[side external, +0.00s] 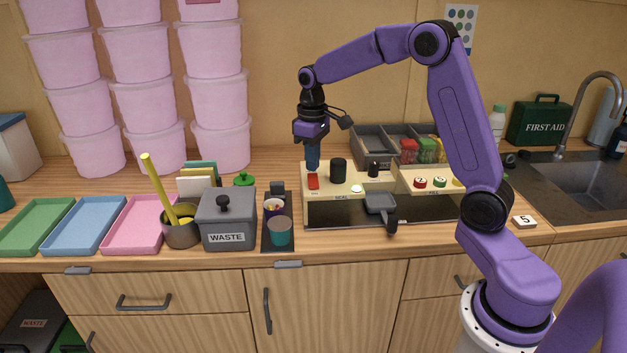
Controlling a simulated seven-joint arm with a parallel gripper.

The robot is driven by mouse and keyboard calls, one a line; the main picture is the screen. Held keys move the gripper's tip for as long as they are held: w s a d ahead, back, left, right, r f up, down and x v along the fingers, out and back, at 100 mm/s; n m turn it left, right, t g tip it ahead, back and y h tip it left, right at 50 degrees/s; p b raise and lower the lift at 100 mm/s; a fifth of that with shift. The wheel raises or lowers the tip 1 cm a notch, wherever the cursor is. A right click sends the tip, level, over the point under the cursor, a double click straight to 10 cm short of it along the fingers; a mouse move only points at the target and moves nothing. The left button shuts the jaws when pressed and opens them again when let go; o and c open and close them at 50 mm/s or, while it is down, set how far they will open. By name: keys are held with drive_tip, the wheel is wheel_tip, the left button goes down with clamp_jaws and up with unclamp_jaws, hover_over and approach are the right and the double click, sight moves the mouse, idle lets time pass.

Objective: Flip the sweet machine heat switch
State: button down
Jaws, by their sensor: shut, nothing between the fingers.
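The sweet machine is a cream and black unit (346,210) on the counter, with a label reading SEAL on its front. A red switch (313,182) sits on its top at the left end. A black knob (338,171) and a white button (356,189) stand to the right of the switch. My gripper (313,168) points straight down just above or at the red switch, with its fingers shut and empty. I cannot tell whether the fingertips touch the switch. Which way the switch is set is too small to tell.
A grey waste box (228,236), a dark caddy with cups (265,241) and a pot with a yellow stick (181,234) stand to the left. A divided bin (368,145) stands behind.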

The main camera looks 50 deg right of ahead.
sight(312, 175)
drive_tip(key=shift+f, duration=1)
idle(0.8)
drive_tip(key=shift+r, duration=3.55)
drive_tip(key=s+a+f+n, duration=0.1)
drive_tip(key=s+a+n, duration=0.4)
drive_tip(key=s+a, duration=0.9)
drive_tip(key=s+f+n, duration=0.2)
drive_tip(key=s, duration=0.8)
drive_tip(key=s+d+f+n, duration=0.1)
drive_tip(key=s+f+n, duration=0.1)
drive_tip(key=s, duration=0.7)
drive_tip(key=shift+s+d+f+n, duration=0.2)
drive_tip(key=shift+s+f+n, duration=0.1)
drive_tip(key=shift+s+f, duration=0.05)
